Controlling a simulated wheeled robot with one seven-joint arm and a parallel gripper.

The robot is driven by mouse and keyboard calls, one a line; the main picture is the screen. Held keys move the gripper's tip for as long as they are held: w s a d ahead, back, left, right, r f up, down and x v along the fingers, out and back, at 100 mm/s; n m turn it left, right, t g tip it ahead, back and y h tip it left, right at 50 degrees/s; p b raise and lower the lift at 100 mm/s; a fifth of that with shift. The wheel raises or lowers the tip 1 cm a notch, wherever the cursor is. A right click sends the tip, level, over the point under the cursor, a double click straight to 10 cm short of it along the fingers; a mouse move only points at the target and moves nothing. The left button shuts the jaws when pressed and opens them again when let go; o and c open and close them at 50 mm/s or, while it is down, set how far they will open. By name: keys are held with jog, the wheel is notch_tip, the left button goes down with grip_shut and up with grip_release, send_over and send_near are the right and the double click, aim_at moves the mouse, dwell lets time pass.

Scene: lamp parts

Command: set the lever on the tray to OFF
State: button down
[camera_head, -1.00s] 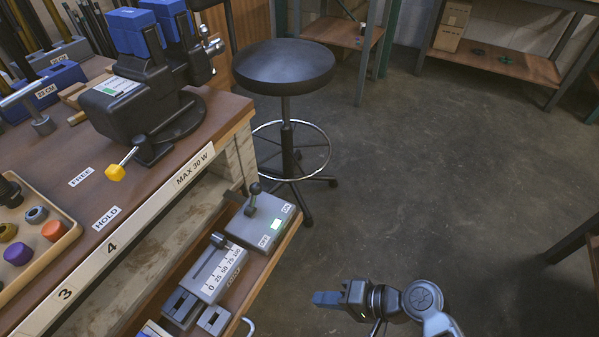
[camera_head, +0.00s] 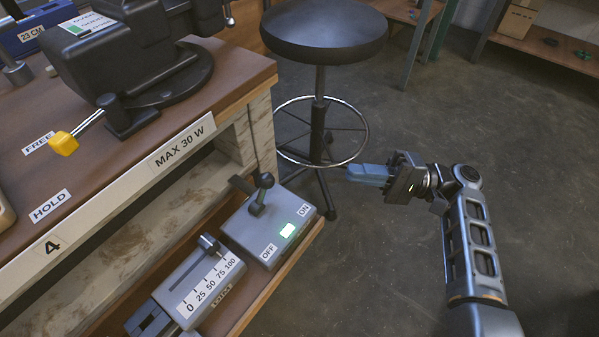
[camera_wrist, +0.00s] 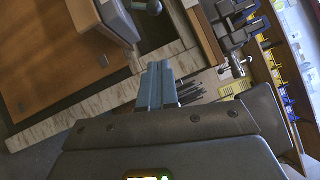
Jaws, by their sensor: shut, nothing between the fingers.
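The box sits on the wooden tray (camera_head: 262,292). My gripper (camera_head: 352,172) is shut and empty, right of the lever and apart from it. Its blue-grey fingers (camera_wrist: 155,78) show in the wrist view, where I cannot make out the lever surely.
A grey slider box (camera_head: 205,285) with a 0 to 100 scale stands beside the switch box. The workbench edge (camera_head: 150,180) rises on the left, with a yellow-tipped handle (camera_head: 63,143) above. A black stool (camera_head: 322,35) stands behind. The floor at right is open.

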dwell(0.3)
send_near(262, 193)
jog(key=w+a+r, duration=0.1)
jog(key=w+a, duration=0.1)
jog(key=w, duration=0.4)
jog(key=shift+s+a+r, duration=0.3)
jog(key=shift+s+a, duration=0.35)
jog(key=shift+s+a+r, duration=0.3)
jog(key=shift+s+a, duration=0.3)
jog(key=shift+a, duration=0.1)
jog(key=shift+r, duration=0.1)
